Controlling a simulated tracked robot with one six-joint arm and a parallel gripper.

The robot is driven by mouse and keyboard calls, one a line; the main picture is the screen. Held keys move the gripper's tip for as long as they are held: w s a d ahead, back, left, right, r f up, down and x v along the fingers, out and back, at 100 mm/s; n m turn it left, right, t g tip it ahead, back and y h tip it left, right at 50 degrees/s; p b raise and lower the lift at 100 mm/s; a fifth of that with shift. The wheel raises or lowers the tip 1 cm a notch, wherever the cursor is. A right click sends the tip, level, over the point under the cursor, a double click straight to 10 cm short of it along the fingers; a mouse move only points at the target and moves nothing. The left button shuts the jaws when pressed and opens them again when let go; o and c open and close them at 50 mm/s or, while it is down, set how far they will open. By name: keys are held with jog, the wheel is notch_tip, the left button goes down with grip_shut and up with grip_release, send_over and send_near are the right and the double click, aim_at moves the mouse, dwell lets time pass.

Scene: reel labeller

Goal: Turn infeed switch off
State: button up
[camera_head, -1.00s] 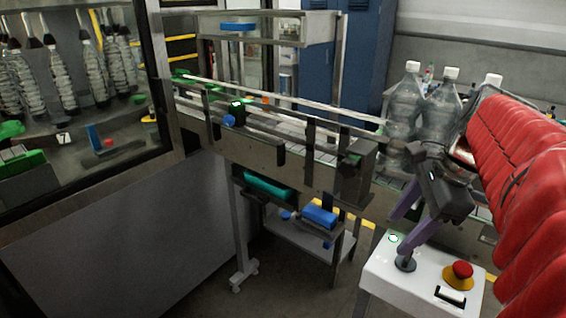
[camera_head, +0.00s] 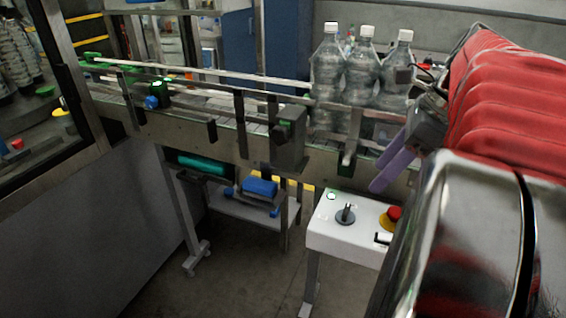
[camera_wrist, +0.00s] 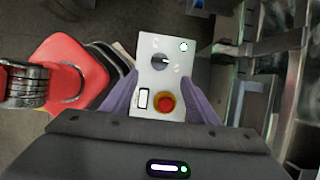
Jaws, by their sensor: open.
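The white control box (camera_head: 325,232) stands at lower right in the head view. On it is a black rotary switch (camera_head: 345,215) with a small raised handle. In the wrist view the switch (camera_wrist: 160,62) sits near the upper middle of the box, with its pale pointer mark toward the right. My gripper (camera_head: 382,170) has two purple fingers and is open and empty. In the head view it hangs above and right of the switch, apart from it. In the wrist view the open fingers (camera_wrist: 162,80) flank the box, with the switch between and beyond their tips.
A red emergency button (camera_head: 394,214) on a yellow base sits beside the switch. A lit green-white button (camera_head: 331,197) is at the box's far corner. Clear bottles (camera_head: 361,75) stand on the conveyor (camera_head: 225,137) behind. Floor is free left of the box.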

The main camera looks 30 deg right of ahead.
aim_at(348, 209)
jog(key=x, duration=1.3)
jog(key=shift+c, duration=0.4)
